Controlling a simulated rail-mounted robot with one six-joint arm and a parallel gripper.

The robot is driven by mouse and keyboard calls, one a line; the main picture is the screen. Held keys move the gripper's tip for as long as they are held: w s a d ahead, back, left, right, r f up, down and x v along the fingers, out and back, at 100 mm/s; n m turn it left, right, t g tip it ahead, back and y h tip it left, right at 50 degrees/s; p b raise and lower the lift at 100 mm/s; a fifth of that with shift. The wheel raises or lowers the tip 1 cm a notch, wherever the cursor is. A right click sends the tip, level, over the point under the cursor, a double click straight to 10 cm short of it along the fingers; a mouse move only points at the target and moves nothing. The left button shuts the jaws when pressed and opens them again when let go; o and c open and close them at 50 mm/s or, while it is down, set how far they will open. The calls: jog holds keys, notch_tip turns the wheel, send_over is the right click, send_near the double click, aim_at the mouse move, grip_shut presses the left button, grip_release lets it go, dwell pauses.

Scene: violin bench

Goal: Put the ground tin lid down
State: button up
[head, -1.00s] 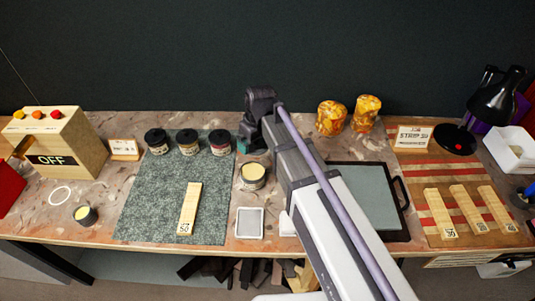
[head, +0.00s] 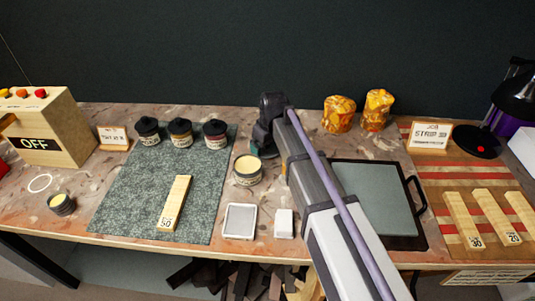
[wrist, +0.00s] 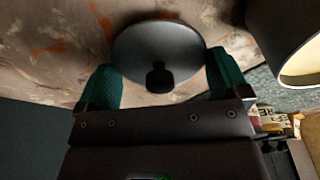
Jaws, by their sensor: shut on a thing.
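The tin lid (wrist: 135,42) is a grey disc with a black knob. In the wrist view it lies between the two teal fingers of my gripper (wrist: 165,82), which is shut on it. Speckled bench top shows just beyond the lid; I cannot tell whether the lid touches it. In the head view my gripper (head: 264,148) is low over the bench behind the open tin, and the lid is hidden. The open tin (head: 248,172) has cream-coloured contents and no lid on it. A tin's rim also shows large at the right of the wrist view (wrist: 306,64).
Three black-lidded jars (head: 180,133) stand on the green mat (head: 140,190) to the left. Two amber lumps (head: 340,113) stand at the back right. A black-framed tray (head: 378,243) lies right of my arm. A white-framed pad (head: 239,221) and white block (head: 284,224) lie in front.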

aim_at(271, 151)
jog(key=shift+f, duration=0.6)
jog(key=o, duration=0.5)
jog(key=shift+o, duration=0.2)
notch_tip(271, 151, up, 12)
jog(key=s+d+p, duration=0.1)
jog(key=p, duration=1.1)
jog(key=shift+s+r, duration=0.15)
jog(key=shift+r, duration=0.05)
jog(key=shift+d+f, duration=0.1)
